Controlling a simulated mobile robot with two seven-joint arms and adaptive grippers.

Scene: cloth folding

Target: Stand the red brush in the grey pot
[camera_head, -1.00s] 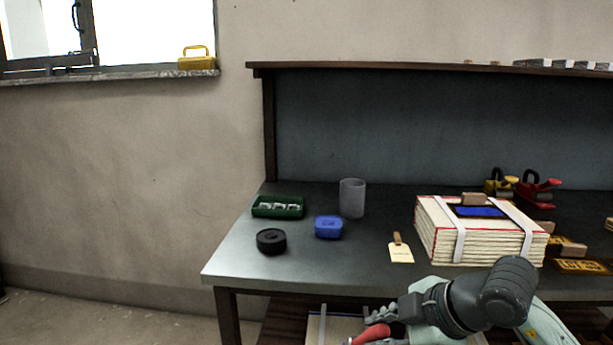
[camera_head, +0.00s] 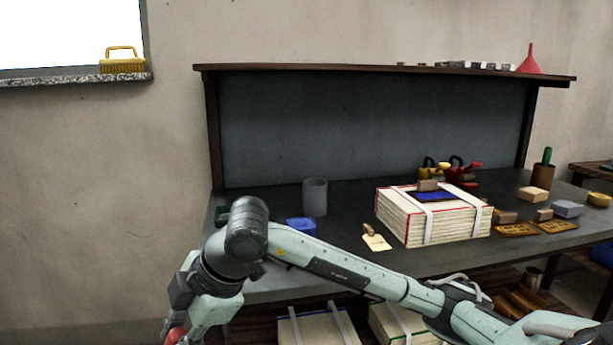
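The grey pot (camera_head: 315,198) stands upright on the workbench, left of the book stack, with its open top up. My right arm comes in from the lower right and reaches across the front of the bench. Its gripper (camera_head: 177,325) is at the bottom left, low and left of the pot, and seems closed around a red piece, the red brush (camera_head: 175,337). The bottom edge cuts off most of the brush, so its bristles and tilt do not show. My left gripper is not in view.
A blue box (camera_head: 300,227) sits just in front of the pot. A strapped book stack (camera_head: 433,216) and a tag (camera_head: 377,240) lie to its right. My arm hides the bench's front left.

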